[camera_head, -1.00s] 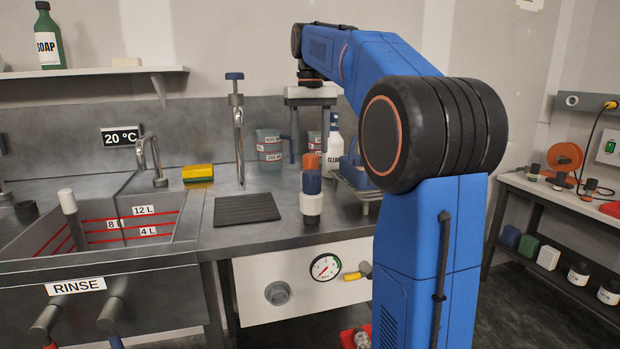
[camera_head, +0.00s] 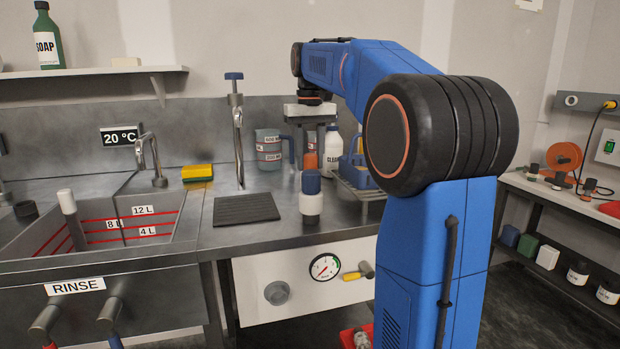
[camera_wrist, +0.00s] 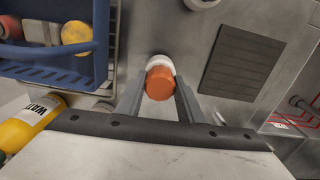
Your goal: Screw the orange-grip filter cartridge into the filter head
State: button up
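The orange-grip filter cartridge (camera_head: 311,204) stands upright on the bench, right of the dark mat. A round grey fitting (camera_head: 277,293) on the white front panel looks like the filter head, but I cannot be certain.
The dark mat (camera_head: 247,208) lies left of the cartridge and a tall tap (camera_head: 238,130) stands behind it. A wire rack (camera_head: 362,190) with a blue basket is close on the right. The panel also carries a gauge (camera_head: 324,267) and a yellow-handled valve (camera_head: 356,274).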

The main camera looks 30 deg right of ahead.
jog(key=shift+r, duration=2.5)
jog(key=shift+c, duration=0.4)
